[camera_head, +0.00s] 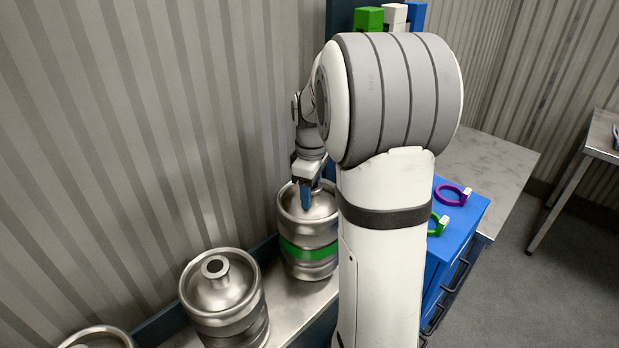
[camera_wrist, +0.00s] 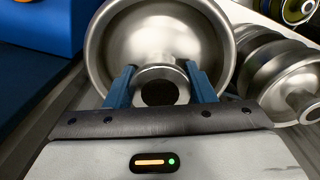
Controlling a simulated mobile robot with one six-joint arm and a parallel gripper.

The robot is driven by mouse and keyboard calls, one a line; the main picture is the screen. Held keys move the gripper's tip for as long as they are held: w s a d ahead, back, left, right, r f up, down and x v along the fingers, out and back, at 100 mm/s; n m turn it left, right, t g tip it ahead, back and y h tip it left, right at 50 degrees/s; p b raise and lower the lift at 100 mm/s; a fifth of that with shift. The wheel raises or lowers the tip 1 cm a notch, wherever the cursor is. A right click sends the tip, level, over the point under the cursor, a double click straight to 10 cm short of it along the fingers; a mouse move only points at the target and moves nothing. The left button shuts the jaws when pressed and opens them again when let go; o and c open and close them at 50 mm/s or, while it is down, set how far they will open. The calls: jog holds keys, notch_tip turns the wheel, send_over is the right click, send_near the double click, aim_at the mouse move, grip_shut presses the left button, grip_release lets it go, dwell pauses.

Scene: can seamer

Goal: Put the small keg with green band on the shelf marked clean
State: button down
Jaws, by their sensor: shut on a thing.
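The small keg with green band (camera_head: 306,249) stands upright on a metal surface against the ribbed wall in the head view. My gripper (camera_head: 307,190) is over its top. In the wrist view the keg's domed silver top (camera_wrist: 188,35) fills the upper middle. The blue fingers of my gripper (camera_wrist: 160,85) are closed on either side of its neck. The green band is hidden in the wrist view. My arm hides part of the scene right of the keg. No shelf marked clean can be made out.
A second silver keg (camera_head: 221,297) stands close by, lower left in the head view, with part of another (camera_head: 98,338) at the bottom edge. A blue cabinet (camera_head: 462,216) with purple and green rings is right of my arm. Open floor (camera_head: 560,270) lies far right.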

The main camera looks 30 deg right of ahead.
jog(key=shift+f, duration=2.2)
jog(key=c, duration=0.6)
grip_release()
jog(key=shift+f, duration=0.15)
jog(key=shift+c, duration=0.2)
notch_tip(320, 180, up, 11)
jog(key=shift+r, duration=0.1)
jog(key=shift+s+a+r, duration=0.2)
jog(key=shift+r, duration=0.3)
jog(key=s+a+f+m+t, duration=0.1)
jog(key=s+a+m, duration=0.3)
jog(key=s, duration=0.5)
jog(key=s+a+f+m+t, duration=0.2)
jog(key=s+a+f+m, duration=0.1)
jog(key=s+a, duration=0.5)
jog(key=shift+s+a+m, duration=0.4)
jog(key=shift+s+m, duration=0.3)
jog(key=shift+s, duration=0.55)
